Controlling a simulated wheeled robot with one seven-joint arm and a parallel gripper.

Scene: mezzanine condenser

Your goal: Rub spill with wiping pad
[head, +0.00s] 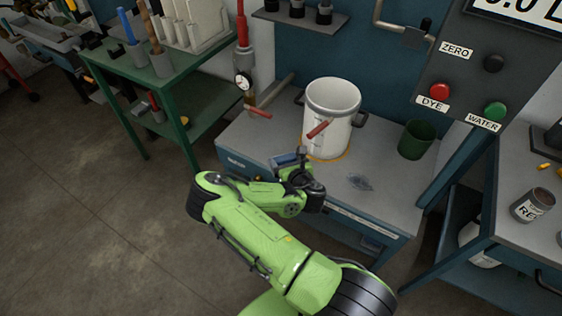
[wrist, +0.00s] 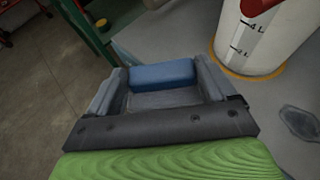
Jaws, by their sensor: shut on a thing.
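My gripper (head: 289,168) is over the left front part of the grey bench top, left of the spill. Its two grey fingers are shut on the blue wiping pad (wrist: 163,73), which spans the gap between them. The pad also shows as a small blue patch in the head view (head: 285,159). The spill (head: 360,182) is a small dark bluish-grey patch on the bench top, right of my gripper; it also shows at the right of the wrist view (wrist: 301,123). I cannot tell whether the pad touches the bench.
A white pot (head: 331,108) with litre marks and a red handle stands behind the gripper, inside an orange ring. A dark green cup (head: 416,139) stands behind and right of the spill. A panel with buttons (head: 487,75) overhangs at right. A green table (head: 185,75) stands left.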

